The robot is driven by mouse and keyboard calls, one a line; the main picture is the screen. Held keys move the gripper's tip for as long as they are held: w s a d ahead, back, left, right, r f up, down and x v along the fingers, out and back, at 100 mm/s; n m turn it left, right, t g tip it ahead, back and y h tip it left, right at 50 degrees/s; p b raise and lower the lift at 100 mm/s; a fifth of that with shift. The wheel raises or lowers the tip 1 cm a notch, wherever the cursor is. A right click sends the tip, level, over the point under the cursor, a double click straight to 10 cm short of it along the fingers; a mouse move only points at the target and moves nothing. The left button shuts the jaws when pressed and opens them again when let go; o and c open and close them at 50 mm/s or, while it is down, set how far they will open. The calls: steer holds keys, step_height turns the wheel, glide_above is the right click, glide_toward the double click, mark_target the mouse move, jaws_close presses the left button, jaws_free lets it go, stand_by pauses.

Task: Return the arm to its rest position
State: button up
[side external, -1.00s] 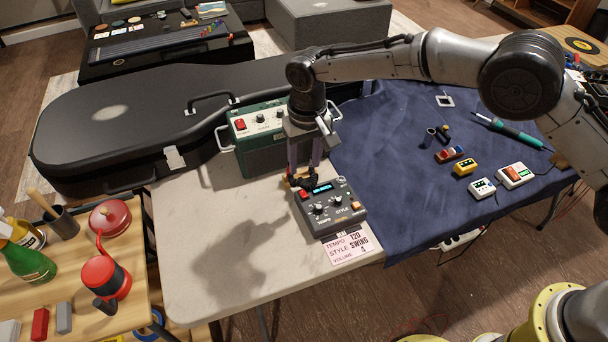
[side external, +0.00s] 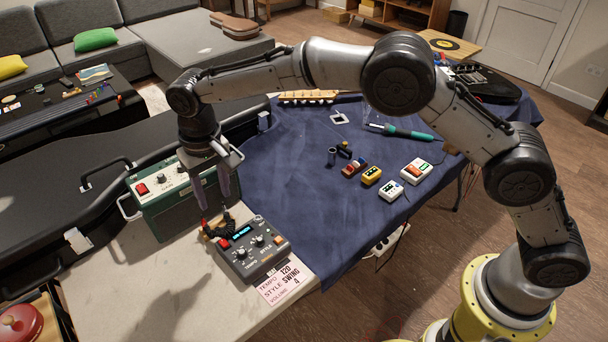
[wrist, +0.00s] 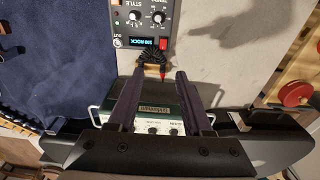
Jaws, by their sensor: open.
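My gripper (side external: 223,207) is at the left in the side view, pointing down just behind the dark drum machine box (side external: 252,249) with knobs and a lit display. In the wrist view the two fingers of my gripper (wrist: 158,76) stand apart with nothing held between them. The box also shows at the top of the wrist view (wrist: 170,10), its display reading "100 ROCK". A black coiled cable (wrist: 151,57) with a red tip lies at its edge, beyond the fingertips. Whether the fingers touch the cable is unclear.
A green amplifier (side external: 170,207) stands close behind my gripper, beside a black guitar case (side external: 60,200). A printed card (side external: 284,284) reads tempo 120, style swing, volume 4. Small pedals (side external: 416,171) and a soldering iron (side external: 400,132) lie on the blue cloth (side external: 290,180).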

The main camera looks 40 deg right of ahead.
steer(key=s+d+r+m+t, duration=0.1)
steer(key=d+r, duration=0.6)
steer(key=r, duration=0.2)
steer(key=s+d+r+m+t, duration=0.1)
steer(key=d+r+t, duration=0.1)
steer(key=d+r, duration=0.65)
steer(key=s+d+r+m+t, duration=0.1)
steer(key=s+d+r, duration=0.3)
steer(key=s, duration=0.2)
steer(key=s+d+r, duration=0.3)
steer(key=s+d, duration=0.2)
steer(key=s, duration=0.2)
steer(key=s+d+f+t, duration=0.1)
steer(key=s+d+f, duration=0.1)
steer(key=s, duration=0.5)
steer(key=s+d+f, duration=0.2)
steer(key=s+d, duration=0.1)
steer(key=s, duration=0.3)
steer(key=s+f+n, duration=0.2)
steer(key=s+f, duration=0.3)
steer(key=f, duration=0.2)
steer(key=shift+s+f+n, duration=0.2)
steer(key=shift+f+n, duration=0.1)
steer(key=shift+n, duration=0.1)
